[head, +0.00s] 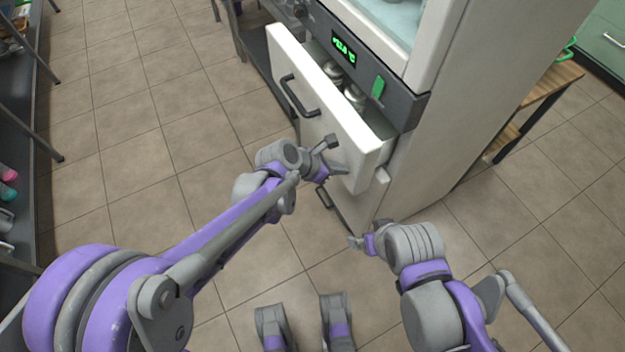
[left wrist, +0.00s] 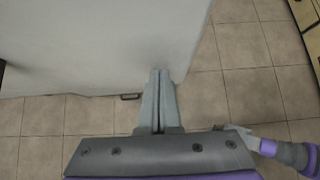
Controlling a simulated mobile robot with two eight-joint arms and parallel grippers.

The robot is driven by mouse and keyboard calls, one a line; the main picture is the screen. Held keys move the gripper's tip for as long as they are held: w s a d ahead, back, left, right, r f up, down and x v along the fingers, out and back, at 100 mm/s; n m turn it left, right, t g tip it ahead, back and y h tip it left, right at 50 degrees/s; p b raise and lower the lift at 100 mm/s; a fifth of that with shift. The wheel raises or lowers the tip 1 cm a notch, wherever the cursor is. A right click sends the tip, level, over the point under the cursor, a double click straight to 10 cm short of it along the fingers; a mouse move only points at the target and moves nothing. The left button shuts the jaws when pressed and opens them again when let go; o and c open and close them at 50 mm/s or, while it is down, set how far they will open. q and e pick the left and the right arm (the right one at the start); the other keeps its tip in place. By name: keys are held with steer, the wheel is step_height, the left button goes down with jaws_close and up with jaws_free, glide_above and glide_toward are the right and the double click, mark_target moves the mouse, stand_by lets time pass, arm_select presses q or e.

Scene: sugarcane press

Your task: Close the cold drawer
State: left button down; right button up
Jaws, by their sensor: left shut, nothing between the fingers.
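The cold drawer (head: 325,105) is a white-fronted drawer with a dark handle (head: 297,96), pulled out from the tall white fridge (head: 443,120). Several metal cans (head: 354,95) show inside it. My left gripper (head: 340,172) is shut and empty, near the lower front face of the drawer. In the left wrist view the shut fingers (left wrist: 158,85) point at a white panel (left wrist: 110,45), which appears to be the drawer front. I cannot tell whether they touch it. My right gripper (head: 355,242) is low, in front of the fridge base; its fingers are too small to read.
A green lit display (head: 343,47) is on the fridge's grey band above the drawer. A wooden table (head: 545,90) stands to the right of the fridge. Dark shelving (head: 20,140) stands at the far left. The tiled floor (head: 130,150) in front of the drawer is clear.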

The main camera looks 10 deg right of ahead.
arm_select(q)
steer(key=w+d, duration=0.3)
steer(key=d, duration=0.7)
arm_select(e)
steer(key=shift+a, duration=0.1)
arm_select(q)
steer(key=shift+w+d+r, duration=0.1)
steer(key=shift+w, duration=0.05)
